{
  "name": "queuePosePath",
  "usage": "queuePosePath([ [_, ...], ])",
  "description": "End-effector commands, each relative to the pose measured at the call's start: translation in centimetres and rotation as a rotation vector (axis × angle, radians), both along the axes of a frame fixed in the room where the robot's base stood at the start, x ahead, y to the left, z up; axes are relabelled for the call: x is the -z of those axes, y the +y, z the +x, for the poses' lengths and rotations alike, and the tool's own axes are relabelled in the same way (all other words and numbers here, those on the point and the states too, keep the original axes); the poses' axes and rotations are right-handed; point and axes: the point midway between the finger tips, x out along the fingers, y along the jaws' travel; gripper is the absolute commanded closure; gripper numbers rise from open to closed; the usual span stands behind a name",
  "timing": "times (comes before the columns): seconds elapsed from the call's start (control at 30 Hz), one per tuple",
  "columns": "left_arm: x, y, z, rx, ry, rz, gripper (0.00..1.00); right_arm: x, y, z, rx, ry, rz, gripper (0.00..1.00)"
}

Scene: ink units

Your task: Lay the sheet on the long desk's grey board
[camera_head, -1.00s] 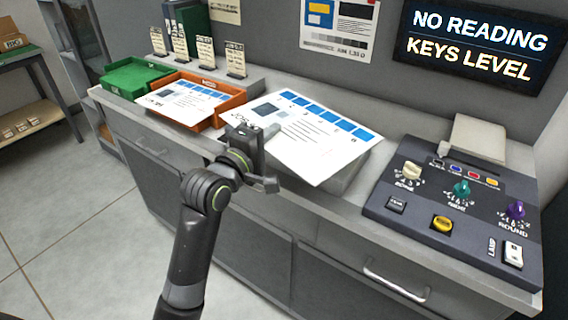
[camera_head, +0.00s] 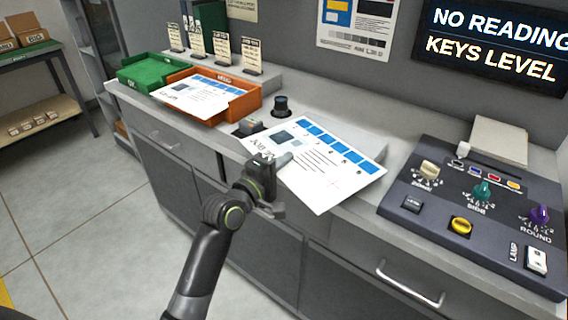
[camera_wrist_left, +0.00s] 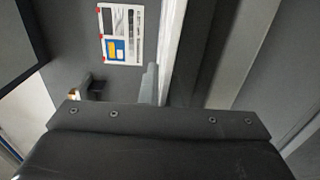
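A white sheet (camera_head: 325,165) with a row of blue squares and printed lines is tilted above the long desk (camera_head: 226,136), left of the control panel. My left gripper (camera_head: 279,161) is at the sheet's left edge and appears shut on it. In the left wrist view, a grey finger (camera_wrist_left: 149,86) shows beside a thin white strip, which seems to be the sheet seen edge-on. My right gripper is not in view.
An orange tray (camera_head: 244,104) holding a similar sheet and a green tray (camera_head: 131,76) stand at the left. A black knob (camera_head: 281,106) stands behind the held sheet. The control panel (camera_head: 400,190) with knobs and buttons takes the right part. A drawer handle (camera_head: 410,290) sticks out in front.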

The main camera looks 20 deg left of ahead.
Motion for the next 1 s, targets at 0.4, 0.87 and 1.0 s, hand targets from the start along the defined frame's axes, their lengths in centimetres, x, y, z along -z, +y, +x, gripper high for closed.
queuePosePath([
  [0.4, 0.3, 0.0, 0.0, 0.000, 0.000, 0.001, 0.79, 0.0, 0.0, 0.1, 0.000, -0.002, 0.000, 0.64],
  [0.87, 0.0, 0.4, -0.8, -0.001, 0.001, 0.003, 0.75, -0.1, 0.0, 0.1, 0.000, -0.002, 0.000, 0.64],
  [1.0, 0.0, 1.2, -3.1, -0.002, 0.001, 0.004, 0.75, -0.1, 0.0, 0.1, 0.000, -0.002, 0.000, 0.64],
])
